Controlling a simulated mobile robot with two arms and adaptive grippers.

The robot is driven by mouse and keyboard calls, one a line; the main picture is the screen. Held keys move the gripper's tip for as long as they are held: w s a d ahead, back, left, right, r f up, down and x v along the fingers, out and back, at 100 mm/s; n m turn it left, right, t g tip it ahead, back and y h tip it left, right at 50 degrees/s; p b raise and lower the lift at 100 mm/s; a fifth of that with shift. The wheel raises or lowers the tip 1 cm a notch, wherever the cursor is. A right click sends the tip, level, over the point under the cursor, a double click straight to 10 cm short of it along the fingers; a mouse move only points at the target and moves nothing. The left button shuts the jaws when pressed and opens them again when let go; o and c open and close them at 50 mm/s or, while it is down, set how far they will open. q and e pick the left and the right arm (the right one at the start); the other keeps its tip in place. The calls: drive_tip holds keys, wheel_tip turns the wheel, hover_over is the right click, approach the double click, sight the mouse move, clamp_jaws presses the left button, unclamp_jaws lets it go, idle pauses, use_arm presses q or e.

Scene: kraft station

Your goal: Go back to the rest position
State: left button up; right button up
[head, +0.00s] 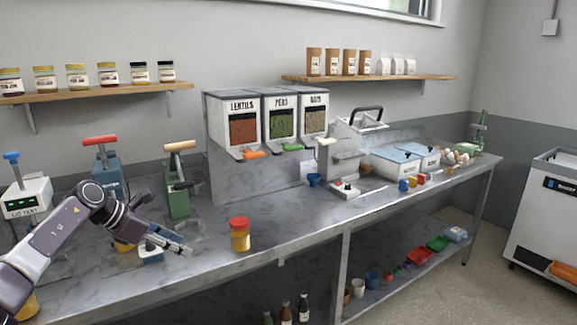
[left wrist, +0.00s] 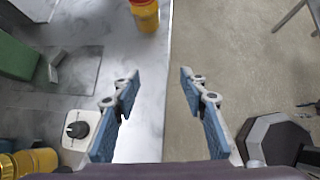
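My left gripper (head: 184,250) reaches in from the left over the front part of the metal counter (head: 285,225). In the left wrist view its two blue-padded fingers (left wrist: 158,88) are spread wide with nothing between them. They hang over the counter's front edge, with the floor on the right. A yellow jar with a red lid (head: 240,235) stands upright on the counter, apart from the gripper and to its right; it also shows at the top of the left wrist view (left wrist: 146,17). My right gripper is not in either view.
Behind stand a green press (head: 178,190), a blue press (head: 107,170) and dispensers (head: 265,120).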

use_arm(q)
drive_tip(key=d+n+t+h, duration=0.65)
drive_tip(key=d+n, duration=0.25)
drive_tip(key=d, duration=1.4)
drive_tip(key=s+a+f+n+y, duration=0.65)
drive_tip(key=s+f+n, duration=0.3)
drive_tip(key=n, duration=0.45)
drive_tip(key=s+a+f+n+y, duration=0.7)
drive_tip(key=s+n, duration=0.4)
drive_tip(key=n, duration=0.4)
drive_tip(key=s+f+n+g, duration=0.2)
drive_tip(key=s+f+g, duration=0.1)
drive_tip(key=s, duration=0.6)
drive_tip(key=s+f+n+g, duration=0.2)
drive_tip(key=s+f+g, duration=0.1)
drive_tip(key=s, duration=0.6)
drive_tip(key=s+f+n+g, duration=0.3)
drive_tip(key=s, duration=0.6)
wheel_tip(320, 180, down, 26)
drive_tip(key=s, duration=0.2)
drive_tip(key=s+a+f+g, duration=0.2)
drive_tip(key=s+a+f, duration=0.1)
drive_tip(key=s+f, duration=1.3)
drive_tip(key=shift+s+m, duration=0.4)
drive_tip(key=shift+s, duration=0.35)
